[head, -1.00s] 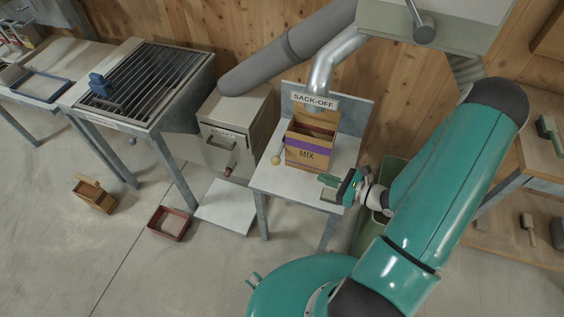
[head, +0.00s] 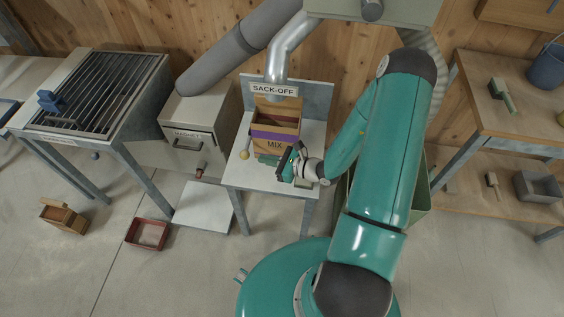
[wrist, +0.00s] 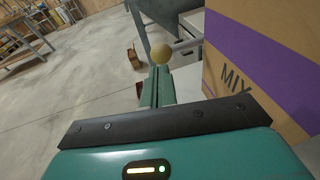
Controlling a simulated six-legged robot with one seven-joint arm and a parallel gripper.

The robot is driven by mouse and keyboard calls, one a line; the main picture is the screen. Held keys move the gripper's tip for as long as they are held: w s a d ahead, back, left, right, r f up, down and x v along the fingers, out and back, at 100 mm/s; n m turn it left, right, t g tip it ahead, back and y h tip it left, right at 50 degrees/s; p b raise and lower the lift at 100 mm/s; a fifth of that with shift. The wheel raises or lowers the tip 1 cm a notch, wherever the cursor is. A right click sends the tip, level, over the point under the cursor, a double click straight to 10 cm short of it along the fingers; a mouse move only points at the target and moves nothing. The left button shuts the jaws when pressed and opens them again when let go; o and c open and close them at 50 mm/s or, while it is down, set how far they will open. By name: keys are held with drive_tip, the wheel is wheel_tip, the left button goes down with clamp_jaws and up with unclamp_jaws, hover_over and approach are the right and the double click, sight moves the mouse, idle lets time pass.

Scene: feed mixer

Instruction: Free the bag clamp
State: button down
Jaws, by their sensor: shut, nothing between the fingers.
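The MIX bag (head: 275,143), a tan box-shaped sack with a purple band, stands open-topped on the sack-off table (head: 232,178) under the spout (head: 284,66). A pale yellow ball knob (head: 244,155) shows at the bag's left. I cannot tell whether the knob belongs to the bag clamp, and its mount is unclear. My gripper (head: 268,159) is shut and empty, low in front of the bag, pointing left toward the knob. In the wrist view the knob (wrist: 163,54) appears just beyond my closed fingertips (wrist: 160,82); contact cannot be told. The bag (wrist: 262,65) stands close on the right.
The magnet box (head: 200,125) and a grated table (head: 95,90) stand to the left. A red tray (head: 147,234) and a wooden box (head: 62,215) lie on the floor. A workbench (head: 480,100) with a brush stands at the right. A green bin is partly hidden behind my arm.

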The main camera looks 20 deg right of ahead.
sight(245, 156)
drive_tip(key=x, duration=0.3)
drive_tip(key=shift+w+a, duration=0.15)
drive_tip(key=shift+w, duration=0.05)
drive_tip(key=shift+w+a, duration=0.6)
drive_tip(key=shift+a, duration=0.3)
drive_tip(key=shift+w+a, duration=0.55)
drive_tip(key=shift+a, duration=0.35)
